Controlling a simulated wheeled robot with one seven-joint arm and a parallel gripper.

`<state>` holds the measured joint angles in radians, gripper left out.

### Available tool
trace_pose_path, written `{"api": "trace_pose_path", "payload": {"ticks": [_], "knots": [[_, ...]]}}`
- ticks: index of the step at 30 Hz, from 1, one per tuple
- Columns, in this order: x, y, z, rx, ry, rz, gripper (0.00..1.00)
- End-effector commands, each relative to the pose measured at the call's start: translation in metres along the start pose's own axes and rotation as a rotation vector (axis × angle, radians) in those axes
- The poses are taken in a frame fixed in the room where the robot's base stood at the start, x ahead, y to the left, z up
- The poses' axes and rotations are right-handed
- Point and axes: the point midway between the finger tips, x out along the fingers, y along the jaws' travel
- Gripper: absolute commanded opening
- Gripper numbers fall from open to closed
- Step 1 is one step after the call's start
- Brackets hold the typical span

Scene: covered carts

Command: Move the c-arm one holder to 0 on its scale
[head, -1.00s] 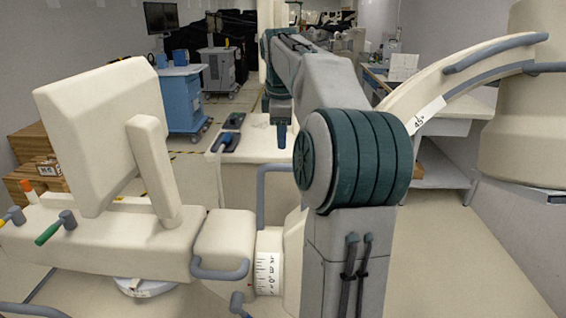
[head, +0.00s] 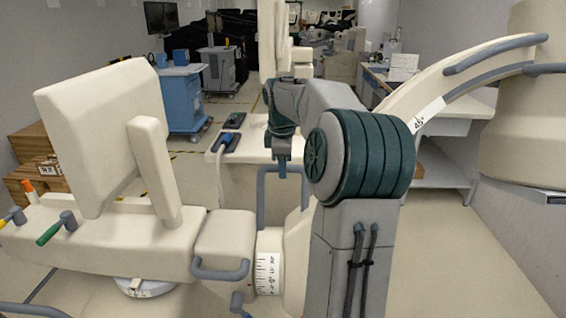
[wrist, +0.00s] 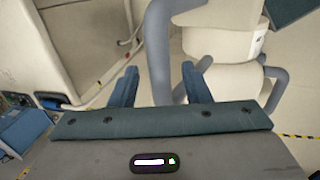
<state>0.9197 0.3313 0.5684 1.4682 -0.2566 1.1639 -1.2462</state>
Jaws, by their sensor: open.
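The c-arm holder is cream, with a block (head: 224,243) that carries a grey loop handle. Beside it is a white scale drum (head: 268,262) with black marks; its small numbers are hard to read. A grey bent bar (head: 262,190) rises behind the drum. My gripper (head: 283,168) hangs open and empty by the top of this bar. In the wrist view my gripper (wrist: 158,72) has blue fingers spread apart. A thick grey bar (wrist: 160,55) appears between them; I cannot tell its depth. Cream cylindrical parts (wrist: 228,45) with grey handles show to the right.
A cream monitor (head: 105,130) and a green-handled lever (head: 50,232) stand at the left. A cream arc (head: 470,70) labelled 45° curves across the right. A cream cart (head: 235,150) holds a blue handpiece behind the bar. Floor is clear at lower right.

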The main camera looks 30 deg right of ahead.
Motion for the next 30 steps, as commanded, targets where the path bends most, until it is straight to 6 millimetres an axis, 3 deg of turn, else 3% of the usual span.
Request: {"api": "trace_pose_path", "payload": {"ticks": [8,12,13,30], "knots": [[0.001,0.000,0.000,0.000,0.000,0.000,0.41],[0.001,0.000,0.000,0.000,0.000,0.000,0.02],[0.001,0.000,0.000,0.000,0.000,0.000,0.00],[-0.006,-0.016,-0.001,-0.002,-0.002,0.051,0.00]]}}
